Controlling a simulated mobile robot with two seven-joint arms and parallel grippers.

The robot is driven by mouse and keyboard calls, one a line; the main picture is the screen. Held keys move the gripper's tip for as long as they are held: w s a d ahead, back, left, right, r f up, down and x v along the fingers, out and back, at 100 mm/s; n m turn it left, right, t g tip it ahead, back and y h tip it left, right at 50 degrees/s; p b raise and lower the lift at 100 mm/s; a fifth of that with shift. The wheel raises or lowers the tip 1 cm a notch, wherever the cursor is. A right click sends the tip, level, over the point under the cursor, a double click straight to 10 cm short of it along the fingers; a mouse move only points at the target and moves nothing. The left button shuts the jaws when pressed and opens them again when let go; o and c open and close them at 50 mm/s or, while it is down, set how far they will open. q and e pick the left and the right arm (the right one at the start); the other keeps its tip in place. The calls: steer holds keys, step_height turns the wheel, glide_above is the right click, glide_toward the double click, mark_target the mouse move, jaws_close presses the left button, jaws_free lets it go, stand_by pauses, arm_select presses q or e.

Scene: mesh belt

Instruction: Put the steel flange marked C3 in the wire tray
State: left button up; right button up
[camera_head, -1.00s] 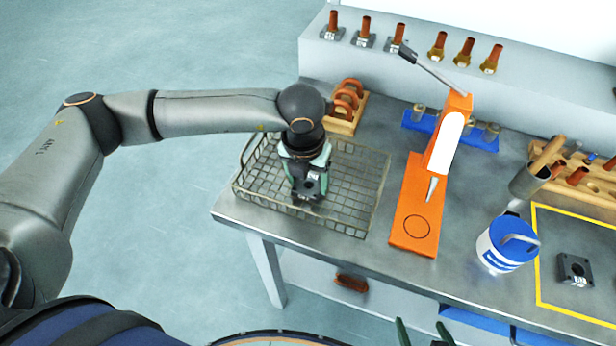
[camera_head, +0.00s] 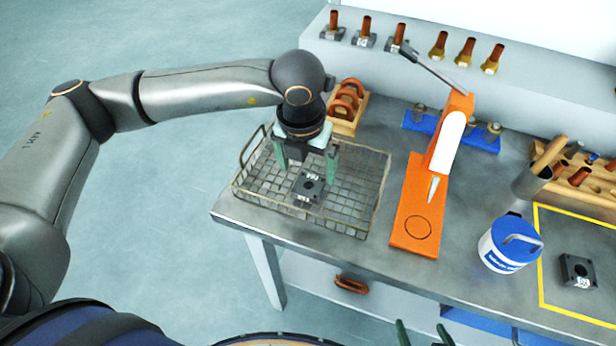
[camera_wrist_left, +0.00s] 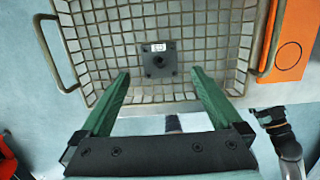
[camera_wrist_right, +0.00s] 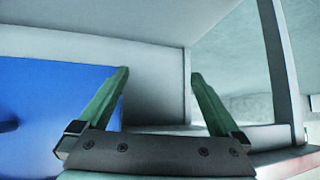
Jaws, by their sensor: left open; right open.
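A dark square steel flange (camera_head: 308,187) with a round hub and a white label lies flat on the mesh floor of the wire tray (camera_head: 372,200). In the left wrist view the flange (camera_wrist_left: 160,64) lies ahead of the fingertips, apart from them; its label is too small to read surely. My left gripper (camera_head: 306,172) is open and empty over the tray, above and behind the flange. The gripper also shows in the left wrist view (camera_wrist_left: 160,78). My right gripper (camera_head: 420,330) is open and empty, low at the table's front edge; the right wrist view shows it (camera_wrist_right: 160,75) near a blue panel.
An orange press (camera_head: 415,205) stands right of the tray. A blue-lidded canister (camera_head: 508,245) and another dark flange (camera_head: 577,270) inside a yellow outline are further right. A wooden rack (camera_head: 345,122) of orange rings stands behind the tray. Several parts line the rear shelf.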

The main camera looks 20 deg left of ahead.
mark_target(305, 193)
arm_select(q)
step_height(305, 193, up, 7)
steer(key=s, duration=0.1)
steer(key=shift+b, duration=0.35)
steer(key=shift+f, duration=0.1)
stand_by(1.5)
